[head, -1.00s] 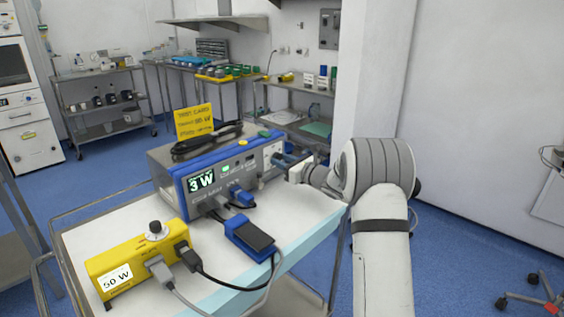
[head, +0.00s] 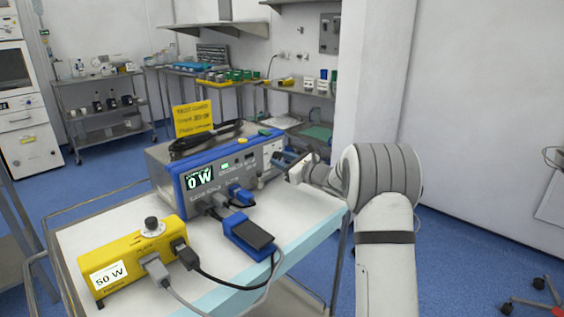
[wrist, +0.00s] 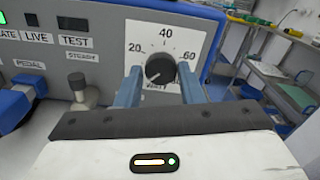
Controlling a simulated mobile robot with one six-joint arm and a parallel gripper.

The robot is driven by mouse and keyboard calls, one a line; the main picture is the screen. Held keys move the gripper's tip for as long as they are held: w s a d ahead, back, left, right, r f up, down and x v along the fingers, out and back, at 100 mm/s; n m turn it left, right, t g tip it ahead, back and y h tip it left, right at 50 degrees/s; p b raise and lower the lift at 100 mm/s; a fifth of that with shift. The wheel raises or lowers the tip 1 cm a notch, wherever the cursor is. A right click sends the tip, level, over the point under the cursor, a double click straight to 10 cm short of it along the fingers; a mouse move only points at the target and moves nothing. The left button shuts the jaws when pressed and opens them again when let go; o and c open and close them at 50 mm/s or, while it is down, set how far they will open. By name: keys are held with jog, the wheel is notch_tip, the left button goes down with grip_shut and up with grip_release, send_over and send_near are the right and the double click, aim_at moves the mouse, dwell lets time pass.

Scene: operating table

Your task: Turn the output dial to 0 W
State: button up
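The output dial (wrist: 160,69) is a dark round knob on a white scale plate marked 20, 40 and 60, on the front of the blue-and-grey generator (head: 222,172). Its pale mark points to the lower left. The generator's display (head: 199,178) reads 0 W. My gripper (wrist: 161,78) is open, with one blue finger on each side of the dial and slim gaps between. In the head view, my gripper (head: 285,163) is at the right end of the generator's front, and the dial is hard to make out there.
A yellow box (head: 130,262) with its own knob and a 50 W label stands at the front left of the cart (head: 205,278). A blue pedal (head: 248,234) and cables lie before the generator. A yellow test card (head: 192,118) stands on top.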

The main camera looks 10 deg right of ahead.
jog(key=o, duration=0.4)
jog(key=p+v, duration=0.1)
jog(key=v, duration=0.6)
jog(key=shift+s+d, duration=0.2)
jog(key=shift+s, duration=0.1)
jog(key=shift+r, duration=0.1)
jog(key=s+a+r+n+g+p, duration=0.5)
jog(key=s+a+n, duration=0.1)
jog(key=s, duration=0.4)
jog(key=s+a+r+n+g+p, duration=0.45)
jog(key=s+a+n, duration=0.2)
jog(key=s, duration=0.25)
jog(key=s+d+r+n+h+p, duration=0.2)
jog(key=s+n+h+p, duration=0.1)
jog(key=s, duration=0.5)
jog(key=s+d+r+n+g+h+p, duration=0.1)
jog(key=s+d+r+n+h+p, duration=0.1)
jog(key=s+n+h+p, duration=0.2)
jog(key=s+d+r+n+g+h+p, duration=0.1)
jog(key=s+d+r+n+h+p, duration=0.1)
jog(key=s+n, duration=0.4)
jog(key=shift+s+d+n+g+h+p, duration=0.1)
jog(key=shift+s+d+h+p, duration=0.25)
jog(key=shift+s, duration=0.6)
jog(key=shift+s+n+g+h+p, duration=0.1)
jog(key=shift+s+h+p, duration=0.1)
jog(key=shift+s+p, duration=0.55)
jog(key=shift+s+d+n+g+h+p, duration=0.1)
jog(key=shift+s+d+h+p, duration=0.15)
jog(key=shift+s, duration=0.85)
